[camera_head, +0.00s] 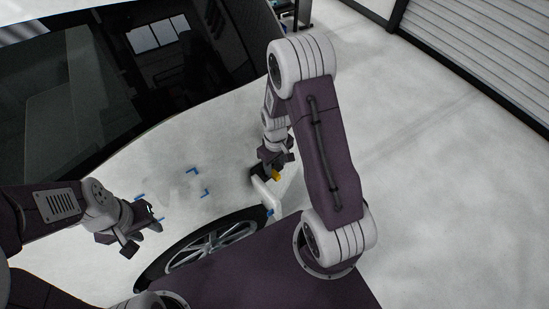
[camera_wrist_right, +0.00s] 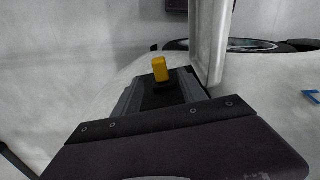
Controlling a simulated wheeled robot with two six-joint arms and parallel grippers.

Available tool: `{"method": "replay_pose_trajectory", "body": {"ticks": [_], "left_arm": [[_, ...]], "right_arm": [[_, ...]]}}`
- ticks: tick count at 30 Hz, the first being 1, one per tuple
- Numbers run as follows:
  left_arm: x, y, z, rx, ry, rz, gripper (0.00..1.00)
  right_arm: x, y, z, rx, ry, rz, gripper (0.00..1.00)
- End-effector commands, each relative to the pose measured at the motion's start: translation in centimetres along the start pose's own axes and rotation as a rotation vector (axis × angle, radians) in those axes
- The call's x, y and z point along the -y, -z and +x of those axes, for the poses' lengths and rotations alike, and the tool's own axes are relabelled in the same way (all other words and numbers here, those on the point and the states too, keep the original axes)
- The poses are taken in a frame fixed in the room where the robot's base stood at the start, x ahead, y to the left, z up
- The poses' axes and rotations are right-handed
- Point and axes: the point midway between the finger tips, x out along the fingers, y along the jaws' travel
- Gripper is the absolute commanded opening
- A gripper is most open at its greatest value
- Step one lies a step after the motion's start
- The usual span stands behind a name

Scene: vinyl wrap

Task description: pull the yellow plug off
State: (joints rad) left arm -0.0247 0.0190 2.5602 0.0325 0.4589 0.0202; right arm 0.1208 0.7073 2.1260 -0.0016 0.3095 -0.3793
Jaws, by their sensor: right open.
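The yellow plug (camera_head: 276,175) shows just below my right gripper (camera_head: 276,163), by the side of the white car above the front wheel. In the right wrist view the yellow plug (camera_wrist_right: 160,69) stands upright on a small black base, just ahead of and in line with the open jaws of my right gripper (camera_wrist_right: 160,95). I cannot tell whether the fingers touch it. My left gripper (camera_head: 146,229) is open and empty over the car's white panel, well left of the plug.
A white flap-like part (camera_head: 266,193) sticks out right below the plug; a pale upright (camera_wrist_right: 210,40) stands close right of it in the wrist view. Blue corner marks (camera_head: 206,193) lie on the white panel. A wheel (camera_head: 212,245) sits below. The floor right is clear.

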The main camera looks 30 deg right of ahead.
Motion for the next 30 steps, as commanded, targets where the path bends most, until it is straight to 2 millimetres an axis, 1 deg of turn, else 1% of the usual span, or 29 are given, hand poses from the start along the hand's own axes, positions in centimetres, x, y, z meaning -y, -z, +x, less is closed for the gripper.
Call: {"method": "replay_pose_trajectory", "body": {"ticks": [1, 3, 6, 9, 12, 18, 19, 24, 26, 27, 28, 29, 30], "left_arm": [[0.0, 0.0, 0.0, 0.0, 0.0, 0.0, 0.36], [0.0, 0.0, 0.0, 0.0, 0.0, 0.0, 0.36], [0.0, 0.0, -0.1, 0.0, 0.0, 0.0, 0.36], [0.0, 0.0, -0.1, 0.0, 0.0, 0.0, 0.36], [0.0, 0.0, -0.1, 0.0, 0.0, 0.0, 0.36], [0.0, 0.0, -0.1, 0.0, 0.0, 0.0, 0.36], [0.0, 0.0, -0.1, 0.0, 0.0, 0.0, 0.36], [0.0, 0.0, -0.1, 0.0, 0.0, 0.0, 0.36], [0.0, 0.0, -0.1, 0.0, 0.0, 0.0, 0.36], [0.0, 0.0, -0.1, 0.0, 0.0, 0.0, 0.36], [0.0, 0.0, -0.1, 0.0, 0.0, 0.0, 0.36], [0.0, 0.0, -0.1, 0.0, 0.0, 0.0, 0.36], [0.0, 0.0, -0.1, 0.0, 0.0, 0.0, 0.36]], "right_arm": [[0.1, -0.2, 1.1, 0.006, 0.002, 0.0, 0.49], [0.1, -0.1, 2.4, 0.004, 0.001, 0.0, 0.49], [0.0, -0.1, 4.0, 0.002, 0.0, 0.0, 0.49], [0.0, 0.0, 4.9, 0.0, -0.001, 0.0, 0.49], [0.0, 0.0, 5.4, -0.001, -0.001, 0.0, 0.49], [0.0, 0.0, 5.4, -0.001, -0.001, 0.0, 0.49], [0.0, 0.0, 5.4, -0.001, -0.001, 0.0, 0.46], [0.0, 0.0, 5.4, -0.001, -0.001, 0.0, 0.0], [0.0, 0.0, 5.4, -0.001, -0.001, 0.0, 0.0], [0.0, 0.0, 5.4, -0.001, -0.001, 0.0, 0.14], [0.0, 0.0, 5.4, -0.001, -0.001, 0.0, 0.06], [0.0, 0.0, 5.4, -0.001, -0.001, 0.0, 0.0], [0.0, 0.0, 5.4, -0.001, -0.001, 0.0, 0.0]]}}
